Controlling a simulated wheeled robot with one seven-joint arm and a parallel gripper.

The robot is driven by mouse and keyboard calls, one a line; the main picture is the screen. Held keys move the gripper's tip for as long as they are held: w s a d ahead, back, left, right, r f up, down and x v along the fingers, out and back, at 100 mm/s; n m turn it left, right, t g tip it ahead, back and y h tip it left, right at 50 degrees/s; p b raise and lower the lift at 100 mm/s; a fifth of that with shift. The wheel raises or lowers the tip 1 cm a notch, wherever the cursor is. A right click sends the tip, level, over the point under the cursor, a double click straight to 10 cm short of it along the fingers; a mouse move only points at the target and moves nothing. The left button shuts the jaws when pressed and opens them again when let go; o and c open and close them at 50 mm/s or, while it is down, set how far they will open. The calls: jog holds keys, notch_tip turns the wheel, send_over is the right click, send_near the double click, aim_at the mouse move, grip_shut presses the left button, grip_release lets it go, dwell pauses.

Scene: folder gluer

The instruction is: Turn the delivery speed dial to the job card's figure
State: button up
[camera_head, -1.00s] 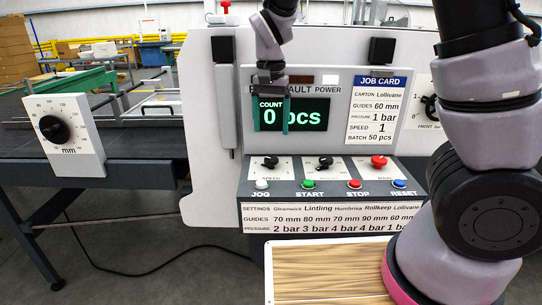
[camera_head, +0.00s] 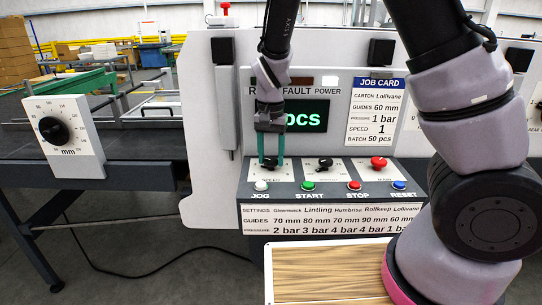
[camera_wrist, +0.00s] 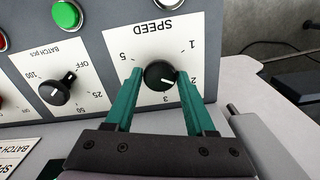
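The speed dial is a black knob with a white pointer line, in the wrist view (camera_wrist: 159,75) and in the head view (camera_head: 270,162). Its pointer is toward the lower right there, between 2 and 3 and nearer 2; the 4 is hidden behind a finger. My gripper (camera_wrist: 158,74) has its two green fingers on either side of the knob, open, with a small gap at the left finger; I cannot tell whether the right finger touches. It also shows in the head view (camera_head: 271,160). The job card (camera_head: 376,112) reads SPEED 1.
The batch knob (camera_wrist: 58,90) is beside the speed dial. A red knob (camera_head: 379,163) sits further right on the panel. Below are the jog (camera_head: 261,185), start (camera_head: 308,185), stop (camera_head: 354,185) and reset (camera_head: 398,184) buttons. A settings plate (camera_head: 330,218) is under them.

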grip_shut()
jog(key=shift+n, duration=0.4)
jog(key=n, duration=1.1)
dwell(0.5)
jog(key=o, duration=0.6)
grip_release()
jog(key=shift+o, duration=0.2)
jog(key=shift+r, duration=0.1)
